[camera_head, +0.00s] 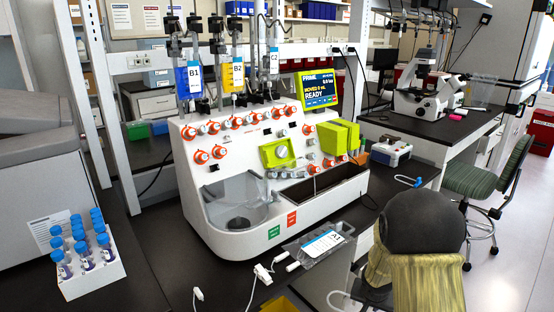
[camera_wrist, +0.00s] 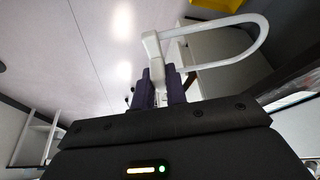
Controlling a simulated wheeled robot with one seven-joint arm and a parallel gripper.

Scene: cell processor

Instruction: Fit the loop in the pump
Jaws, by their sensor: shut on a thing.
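The loop (camera_wrist: 262,38) is a white U-shaped tube on a white connector block. My gripper (camera_wrist: 160,88) is shut on this block with its dark purple fingertips, and the tube bows out to the right in the wrist view. In the head view, part of a white loop (camera_head: 338,296) shows at the bottom edge beside my arm, which hides most of the gripper. The white processor (camera_head: 222,235) stands on the bench. A lime-green unit with a round grey dial (camera_head: 281,152), seemingly the pump, is on its front face, well away from the loop.
A clear bag labelled A1 (camera_head: 322,244) lies at the bench's front edge, with white tubing and clamps beside it. A rack of blue-capped tubes (camera_head: 92,277) stands left. Hanging bags (camera_head: 232,77), a screen (camera_head: 319,88) and a lime-green box (camera_head: 338,140) are around the processor.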

